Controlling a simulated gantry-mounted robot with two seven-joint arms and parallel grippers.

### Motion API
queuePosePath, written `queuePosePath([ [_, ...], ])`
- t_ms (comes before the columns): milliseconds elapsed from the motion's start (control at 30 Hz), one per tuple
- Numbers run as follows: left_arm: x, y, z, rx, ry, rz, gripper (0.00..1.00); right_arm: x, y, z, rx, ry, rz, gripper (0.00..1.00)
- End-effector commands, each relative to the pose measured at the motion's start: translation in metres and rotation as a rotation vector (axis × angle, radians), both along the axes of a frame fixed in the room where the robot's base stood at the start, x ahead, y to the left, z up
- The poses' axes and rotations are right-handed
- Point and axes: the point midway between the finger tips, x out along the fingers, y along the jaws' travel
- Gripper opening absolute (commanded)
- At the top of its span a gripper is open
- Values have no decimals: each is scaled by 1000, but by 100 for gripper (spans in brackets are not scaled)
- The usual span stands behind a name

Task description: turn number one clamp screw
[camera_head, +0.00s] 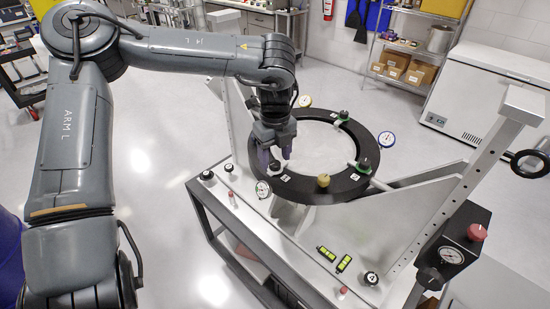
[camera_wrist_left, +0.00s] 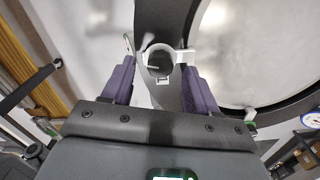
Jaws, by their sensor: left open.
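A black ring (camera_head: 240,182) surrounds a pale round mirror (camera_head: 318,146), held in the grey fixture. Several clamp knobs stand around the ring: green ones at the back (camera_head: 343,115) and right (camera_head: 364,166), a yellow one (camera_head: 323,180) at the front, and a dark knob (camera_head: 275,167) at the left. My left gripper (camera_head: 276,157) points down over the dark knob, with its purple fingers apart. In the left wrist view the dark knob (camera_wrist_left: 158,62) sits in a white bracket between the fingers. I cannot tell whether they touch it. The number labels are too small to read. My right gripper is out of view.
Green levels (camera_head: 343,263) lie on the front plate. A black box with a gauge (camera_head: 452,255) is at the right.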

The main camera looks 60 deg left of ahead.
Motion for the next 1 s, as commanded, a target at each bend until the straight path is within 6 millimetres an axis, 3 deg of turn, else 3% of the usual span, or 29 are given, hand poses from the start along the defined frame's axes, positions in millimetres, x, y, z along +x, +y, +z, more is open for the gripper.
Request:
queuePosePath([
  [300,1,0,56,4,-4,1,59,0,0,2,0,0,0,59],
  [500,0,0,82,3,-3,1,59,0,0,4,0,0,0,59],
  [700,0,0,93,2,-2,1,59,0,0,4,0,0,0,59],
  [1000,0,0,94,1,-2,0,59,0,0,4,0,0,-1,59],
])
